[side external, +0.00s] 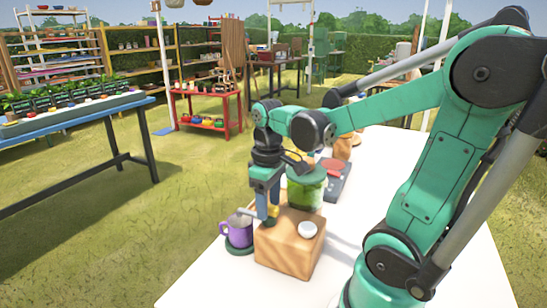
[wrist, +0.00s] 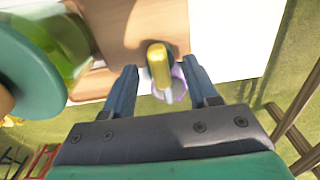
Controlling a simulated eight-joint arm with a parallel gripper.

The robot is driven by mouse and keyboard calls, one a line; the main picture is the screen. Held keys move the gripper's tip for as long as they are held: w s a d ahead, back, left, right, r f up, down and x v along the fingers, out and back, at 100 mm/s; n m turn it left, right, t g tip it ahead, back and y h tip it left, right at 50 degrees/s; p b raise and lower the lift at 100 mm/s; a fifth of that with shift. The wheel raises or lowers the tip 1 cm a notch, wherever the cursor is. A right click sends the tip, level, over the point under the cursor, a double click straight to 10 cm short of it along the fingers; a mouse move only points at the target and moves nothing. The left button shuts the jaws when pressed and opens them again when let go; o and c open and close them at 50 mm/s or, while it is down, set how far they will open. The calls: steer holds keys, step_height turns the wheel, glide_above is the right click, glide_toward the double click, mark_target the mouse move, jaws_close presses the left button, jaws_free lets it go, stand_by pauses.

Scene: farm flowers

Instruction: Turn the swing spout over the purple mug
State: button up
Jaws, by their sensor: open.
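The purple mug (side external: 240,230) stands upright on a dark green coaster (side external: 238,249), left of a wooden block. In the wrist view the mug (wrist: 179,84) is partly hidden behind a yellow spout piece (wrist: 159,66). This yellow piece also shows beside the block in the side view (side external: 272,211). A green glass jar (side external: 305,190) stands on the block. My gripper (side external: 265,218) points down by the block's mug side. In the wrist view its fingers (wrist: 160,82) are apart, one on each side of the yellow piece, with gaps visible. I cannot tell whether the spout's outlet is over the mug.
The wooden block (side external: 285,251) carries a small white round piece (side external: 308,230). Behind the jar lie a dark tray (side external: 334,181) with a red item and an orange-brown container (side external: 342,148). The white table (side external: 205,282) is clear at the front left, near its edge.

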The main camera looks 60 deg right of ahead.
steer(key=shift+r, duration=2.75)
steer(key=w+a+f+t, duration=0.1)
steer(key=w+a+t, duration=0.1)
steer(key=a, duration=0.3)
steer(key=w+a+f+t, duration=0.1)
steer(key=a+f+t, duration=0.1)
steer(key=a+t, duration=0.3)
steer(key=shift+w, duration=0.35)
